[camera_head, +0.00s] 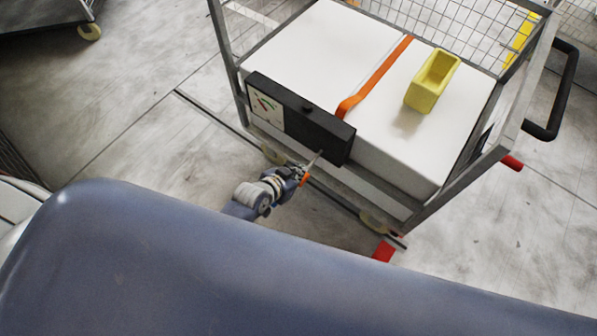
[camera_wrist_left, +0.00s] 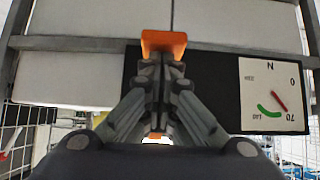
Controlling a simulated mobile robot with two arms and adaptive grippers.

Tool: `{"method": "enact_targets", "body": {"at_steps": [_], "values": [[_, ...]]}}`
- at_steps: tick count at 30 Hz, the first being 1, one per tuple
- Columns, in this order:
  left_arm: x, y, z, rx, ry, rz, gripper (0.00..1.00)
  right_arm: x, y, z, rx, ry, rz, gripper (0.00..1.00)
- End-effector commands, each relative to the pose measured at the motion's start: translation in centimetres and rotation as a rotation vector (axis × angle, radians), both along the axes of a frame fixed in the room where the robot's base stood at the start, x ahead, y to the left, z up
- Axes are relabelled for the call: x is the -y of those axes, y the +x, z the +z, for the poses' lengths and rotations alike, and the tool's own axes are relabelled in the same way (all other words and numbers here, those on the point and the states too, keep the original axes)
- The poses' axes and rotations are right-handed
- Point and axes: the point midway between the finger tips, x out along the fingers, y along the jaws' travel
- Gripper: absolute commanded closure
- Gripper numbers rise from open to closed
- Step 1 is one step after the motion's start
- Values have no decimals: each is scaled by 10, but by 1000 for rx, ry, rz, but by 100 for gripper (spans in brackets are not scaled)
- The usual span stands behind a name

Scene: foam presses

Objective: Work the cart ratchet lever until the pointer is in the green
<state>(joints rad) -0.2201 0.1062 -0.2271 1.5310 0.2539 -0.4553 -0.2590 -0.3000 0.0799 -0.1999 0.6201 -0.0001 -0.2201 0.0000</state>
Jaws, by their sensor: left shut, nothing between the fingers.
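The cart (camera_head: 431,208) holds white foam blocks (camera_head: 300,50) with a black panel (camera_head: 318,128) on its near side. The white dial (camera_head: 265,106) is at the panel's left end; it also shows in the left wrist view (camera_wrist_left: 250,85), where the red pointer (camera_wrist_left: 280,102) lies apart from the green arc (camera_wrist_left: 267,112). The lever's orange grip (camera_head: 304,179) is at the panel's front; it also shows in the left wrist view (camera_wrist_left: 164,42). My left gripper (camera_head: 301,173) is shut and empty, its fingertips right at the grip; contact is unclear. My right gripper is out of view.
A yellow open box (camera_head: 432,80) and an orange strap (camera_head: 375,78) are on top of the foam. The cart has wire mesh sides and a black handle (camera_head: 570,85) at right. Clear floor lies left of the cart. Another cart's wheel (camera_head: 89,32) shows at top left.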

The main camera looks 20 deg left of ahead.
Motion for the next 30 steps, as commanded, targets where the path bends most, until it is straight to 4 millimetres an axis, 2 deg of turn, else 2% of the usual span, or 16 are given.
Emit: {"method": "enact_targets", "body": {"at_steps": [11,22,30], "values": [[-1,-5,-21,53,-21,0,100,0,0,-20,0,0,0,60],[-2,-6,-59,51,-18,-1,100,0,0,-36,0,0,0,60],[-1,-3,-76,51,-19,-1,100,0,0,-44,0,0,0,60]]}}
